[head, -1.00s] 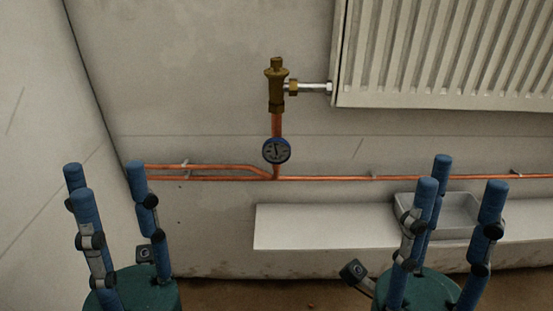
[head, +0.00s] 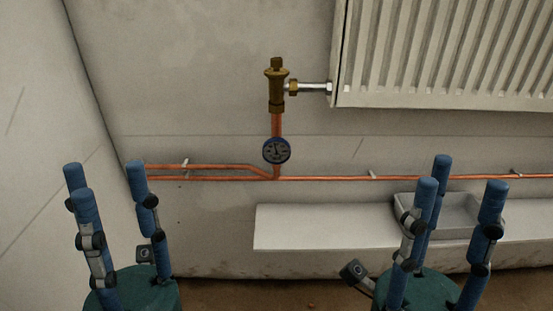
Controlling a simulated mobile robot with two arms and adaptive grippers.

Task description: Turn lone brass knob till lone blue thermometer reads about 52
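The brass knob (head: 276,70) tops a brass valve on the wall, left of the radiator. The blue thermometer (head: 277,151) is a round blue-rimmed dial on the copper pipe below the valve. Its needle points up and slightly left; the numbers are too small to read. My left gripper (head: 106,183) is at the lower left, fingers spread, open and empty. My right gripper (head: 456,182) is at the lower right, fingers spread, open and empty. Both are well apart from the knob and the thermometer.
A white radiator (head: 450,55) hangs at the upper right, joined to the valve by a silver pipe (head: 313,88). Copper pipes (head: 330,178) run low along the wall. A white shelf (head: 320,228) bears a grey tray (head: 455,232) behind my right gripper. The wall around the knob is clear.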

